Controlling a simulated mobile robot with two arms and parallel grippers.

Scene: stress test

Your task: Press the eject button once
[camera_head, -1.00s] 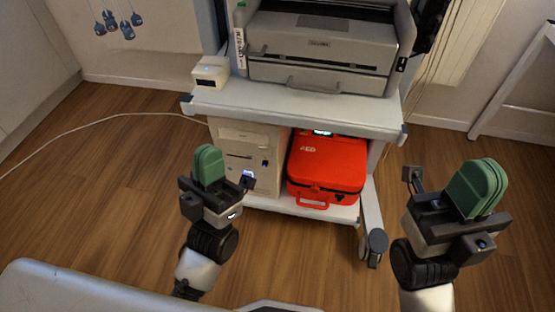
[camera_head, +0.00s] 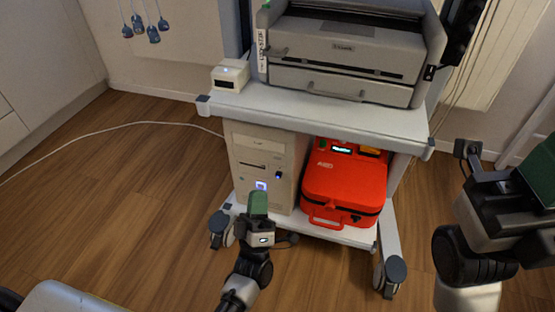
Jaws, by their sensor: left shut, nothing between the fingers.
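The beige computer tower (camera_head: 239,150) stands on the lower shelf of a cart. Its front has a drive slot, a small dark button (camera_head: 278,175) to the right and a lit blue-white panel (camera_head: 261,186) below. I cannot make out which part is the eject button. My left gripper (camera_head: 258,203), with green fingers, is shut and empty. It shows in front of the tower's lower front, just below the lit panel; I cannot tell whether it touches. My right gripper (camera_head: 540,175) is at the right edge, partly cut off, well away from the tower.
A red case (camera_head: 345,185) sits right of the tower on the same shelf. A grey printer (camera_head: 345,50) and a small white box (camera_head: 230,75) stand on the cart top (camera_head: 330,112). Cart wheels stick out at the front. The wooden floor at left is clear except for a white cable.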

